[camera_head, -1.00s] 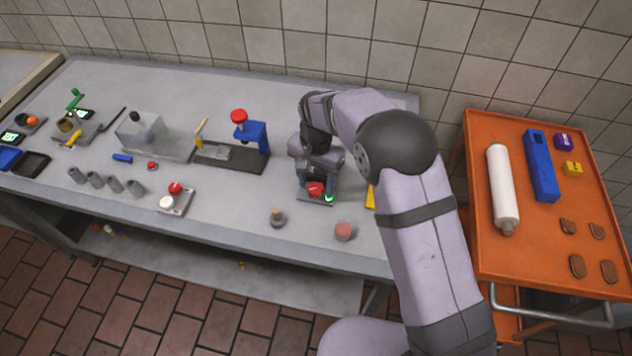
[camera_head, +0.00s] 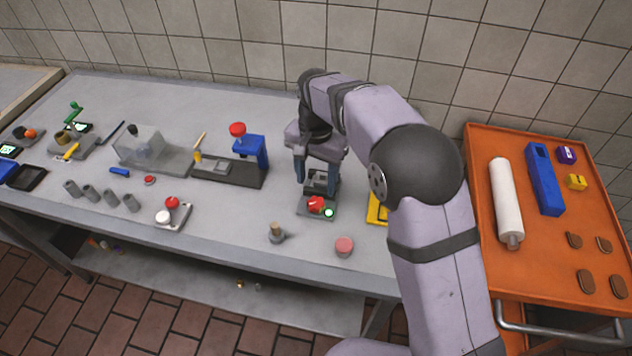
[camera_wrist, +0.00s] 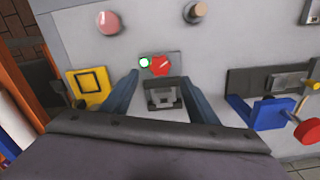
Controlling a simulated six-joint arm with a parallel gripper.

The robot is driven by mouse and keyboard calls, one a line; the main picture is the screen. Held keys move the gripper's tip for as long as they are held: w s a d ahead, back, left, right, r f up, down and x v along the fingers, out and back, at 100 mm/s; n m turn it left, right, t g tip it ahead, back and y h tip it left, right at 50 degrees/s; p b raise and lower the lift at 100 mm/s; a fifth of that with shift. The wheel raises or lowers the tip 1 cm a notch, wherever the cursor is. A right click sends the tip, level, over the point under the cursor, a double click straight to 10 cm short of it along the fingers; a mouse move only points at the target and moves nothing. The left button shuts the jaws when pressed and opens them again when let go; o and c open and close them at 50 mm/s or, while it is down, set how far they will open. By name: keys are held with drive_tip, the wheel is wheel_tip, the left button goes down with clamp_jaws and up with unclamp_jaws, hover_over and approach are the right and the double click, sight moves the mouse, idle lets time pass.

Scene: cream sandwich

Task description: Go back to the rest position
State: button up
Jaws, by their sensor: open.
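My gripper (camera_head: 316,174) is open and empty above the grey table (camera_head: 230,235). Its two blue-grey fingers point down over a small grey device (camera_head: 320,205) with a red knob (camera_head: 316,204) and a lit green light (camera_head: 329,212). In the wrist view my gripper (camera_wrist: 160,85) has its fingers apart on either side of the device's dark grey block (camera_wrist: 162,93). The red knob (camera_wrist: 160,66) and green light (camera_wrist: 145,62) show just beyond it. I cannot tell the exact height of the fingertips above the device.
A yellow frame (camera_head: 377,209) lies right of the device, partly behind my arm. A blue press with a red top (camera_head: 251,150) stands to the left. A pink cylinder (camera_head: 344,246) and a small grey knob-like piece (camera_head: 276,232) are in front. An orange cart (camera_head: 480,270) stands at right.

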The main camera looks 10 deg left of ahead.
drive_tip(key=shift+d, duration=0.1)
drive_tip(key=s+d+n, duration=0.1)
drive_tip(key=s+d, duration=0.2)
drive_tip(key=d, duration=0.6)
drive_tip(key=s+d, duration=0.4)
drive_tip(key=d, duration=0.4)
drive_tip(key=s+d+f+n, duration=0.2)
drive_tip(key=s+d, duration=0.8)
drive_tip(key=s, duration=0.3)
drive_tip(key=shift+s, duration=0.35)
